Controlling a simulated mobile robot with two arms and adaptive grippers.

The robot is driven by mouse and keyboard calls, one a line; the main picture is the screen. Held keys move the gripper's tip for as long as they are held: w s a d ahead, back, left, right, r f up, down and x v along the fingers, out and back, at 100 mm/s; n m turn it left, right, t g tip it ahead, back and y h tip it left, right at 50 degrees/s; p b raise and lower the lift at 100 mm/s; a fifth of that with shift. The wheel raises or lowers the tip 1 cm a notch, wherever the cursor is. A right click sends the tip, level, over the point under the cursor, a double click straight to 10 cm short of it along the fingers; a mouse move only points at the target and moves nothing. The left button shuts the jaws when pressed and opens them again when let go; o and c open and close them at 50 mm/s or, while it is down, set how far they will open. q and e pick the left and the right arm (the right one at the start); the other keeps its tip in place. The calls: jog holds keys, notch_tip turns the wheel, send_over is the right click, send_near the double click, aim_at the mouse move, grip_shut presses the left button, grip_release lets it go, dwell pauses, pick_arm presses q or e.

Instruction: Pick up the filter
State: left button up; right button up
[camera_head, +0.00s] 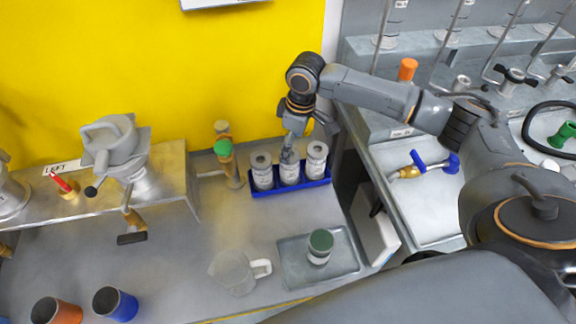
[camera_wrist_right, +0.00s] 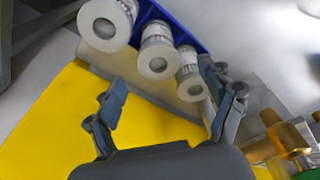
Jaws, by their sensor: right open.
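Three white cylindrical filters stand upright in a row in a blue tray (camera_head: 290,188) on the grey bench: the left filter (camera_head: 262,173), the middle filter (camera_head: 288,172) and the right filter (camera_head: 316,162). My right gripper (camera_head: 287,154) is above the row at the middle filter, partly covering it. My left gripper is out of view.
A green-topped valve (camera_head: 226,160) stands close left of the blue tray. A grey tray (camera_head: 290,262) holds a green-lidded jar (camera_head: 320,254), beside a clear jug (camera_head: 232,273). The yellow wall (camera_head: 180,60) is behind; a raised metal counter (camera_head: 410,200) borders the right.

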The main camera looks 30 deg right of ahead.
aim_at(289, 167)
jog(key=f, duration=0.5)
jog(key=shift+w+a, duration=0.15)
jog(key=shift+a, duration=0.05)
jog(key=f, duration=0.1)
jog(key=f+p, duration=0.1)
jog(key=f, duration=0.1)
jog(key=f+p, duration=0.1)
jog(key=shift+w+a+f, duration=0.1)
jog(key=shift+w+f, duration=0.2)
jog(key=shift+w, duration=0.1)
jog(key=shift+f, duration=0.35)
jog(key=c, duration=1.3)
jog(key=shift+r, duration=0.15)
